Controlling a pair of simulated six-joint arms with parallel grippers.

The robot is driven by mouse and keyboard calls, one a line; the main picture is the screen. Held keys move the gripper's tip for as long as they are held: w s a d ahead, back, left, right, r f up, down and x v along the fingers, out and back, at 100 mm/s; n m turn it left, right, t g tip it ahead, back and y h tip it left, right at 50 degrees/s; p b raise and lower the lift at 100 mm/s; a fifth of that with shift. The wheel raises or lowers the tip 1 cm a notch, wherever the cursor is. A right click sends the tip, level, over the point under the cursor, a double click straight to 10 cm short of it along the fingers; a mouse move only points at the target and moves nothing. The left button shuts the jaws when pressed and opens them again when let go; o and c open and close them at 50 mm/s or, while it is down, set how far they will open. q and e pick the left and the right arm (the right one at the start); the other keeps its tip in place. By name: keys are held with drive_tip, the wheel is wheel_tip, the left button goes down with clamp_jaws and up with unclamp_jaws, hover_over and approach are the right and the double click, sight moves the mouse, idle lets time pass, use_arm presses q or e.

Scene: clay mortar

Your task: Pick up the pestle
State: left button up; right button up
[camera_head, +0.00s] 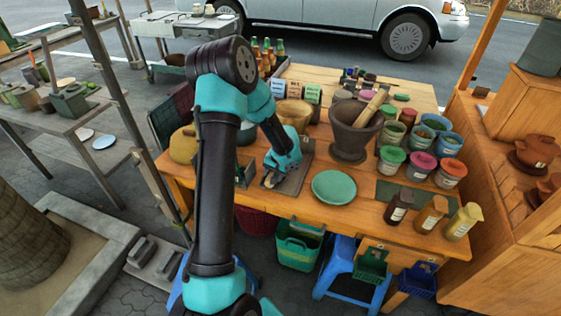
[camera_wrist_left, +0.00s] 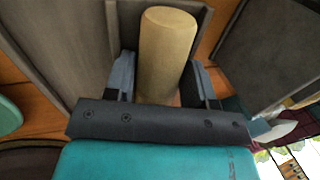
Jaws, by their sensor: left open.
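A brown clay mortar (camera_head: 349,142) stands on the wooden table with a pale wooden pestle (camera_head: 374,108) leaning in it, its upper end out over the rim. My left gripper (camera_head: 271,179) is left of the mortar, low over a dark board on the table. In the left wrist view my left gripper (camera_wrist_left: 163,82) is open, with a finger on each side of a tan, round-ended wooden cylinder (camera_wrist_left: 166,48) that looks like a pestle. Its lower end is hidden by the gripper. I cannot tell whether the fingers touch it. My right gripper is not in view.
A green plate (camera_head: 334,187) lies right of my left gripper. Several lidded tubs (camera_head: 421,165) stand right of the mortar, with bottles (camera_head: 431,214) at the front right.

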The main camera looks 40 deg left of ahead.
use_arm(q)
drive_tip(key=shift+c, duration=0.5)
drive_tip(key=c, duration=0.8)
drive_tip(key=shift+o, duration=0.2)
drive_tip(key=shift+r, duration=0.15)
drive_tip(key=shift+w+r, duration=0.1)
drive_tip(key=shift+r, duration=0.5)
drive_tip(key=shift+s+d+r, duration=0.2)
drive_tip(key=shift+r, duration=0.35)
drive_tip(key=shift+s+d+r, duration=0.15)
drive_tip(key=shift+r, duration=0.4)
drive_tip(key=s+d, duration=0.3)
drive_tip(key=s+d+r, duration=0.1)
drive_tip(key=s+d, duration=0.2)
drive_tip(key=d, duration=0.1)
drive_tip(key=s+d, duration=0.4)
drive_tip(key=shift+d+r, duration=0.2)
